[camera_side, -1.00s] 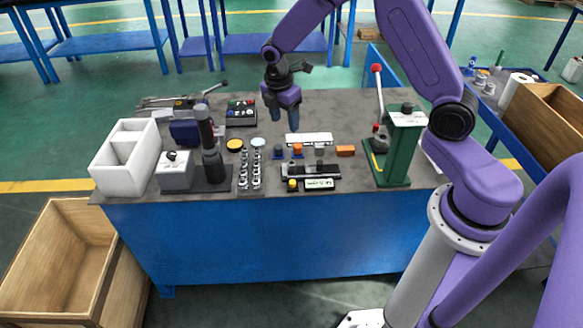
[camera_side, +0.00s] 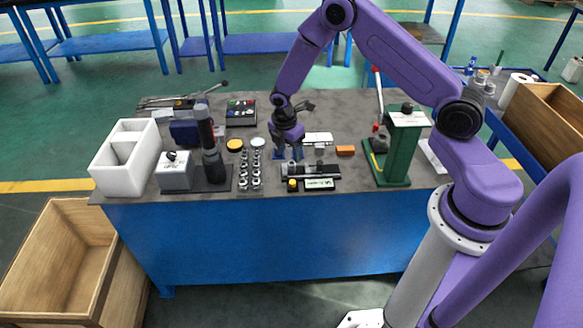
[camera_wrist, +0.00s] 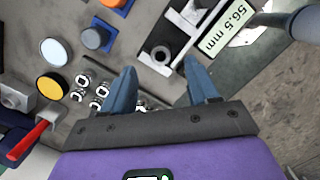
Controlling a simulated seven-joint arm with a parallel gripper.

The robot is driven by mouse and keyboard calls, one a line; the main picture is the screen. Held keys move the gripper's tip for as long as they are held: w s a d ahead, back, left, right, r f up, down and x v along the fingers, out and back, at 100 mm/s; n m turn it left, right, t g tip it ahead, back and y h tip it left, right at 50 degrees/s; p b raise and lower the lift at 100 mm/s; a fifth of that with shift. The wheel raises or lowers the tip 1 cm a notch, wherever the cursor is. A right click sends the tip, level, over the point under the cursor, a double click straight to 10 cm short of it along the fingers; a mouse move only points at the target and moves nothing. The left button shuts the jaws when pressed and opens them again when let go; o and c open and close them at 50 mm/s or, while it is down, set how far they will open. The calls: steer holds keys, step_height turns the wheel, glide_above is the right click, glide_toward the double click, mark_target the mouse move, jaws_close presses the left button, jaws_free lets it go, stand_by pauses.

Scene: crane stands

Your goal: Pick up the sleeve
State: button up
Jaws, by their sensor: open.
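My gripper (camera_wrist: 160,66) is open, with one blue finger to each side of the ring's line and nothing held. In the side view, my gripper (camera_side: 287,157) is low over the table, just behind the fixture (camera_side: 318,170). The ring cannot be made out clearly there.
A green press (camera_side: 396,150) stands right of my gripper. An orange block (camera_side: 345,150) lies nearer. Left are racks of small metal parts (camera_side: 250,175), a dark upright tool (camera_side: 210,145) and a white divided bin (camera_side: 125,157).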

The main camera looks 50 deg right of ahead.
mark_target(292, 163)
steer(key=shift+d+f, duration=0.15)
steer(key=shift+f, duration=1.05)
steer(key=shift+d+f, duration=0.15)
steer(key=shift+f, duration=1)
jaws_close()
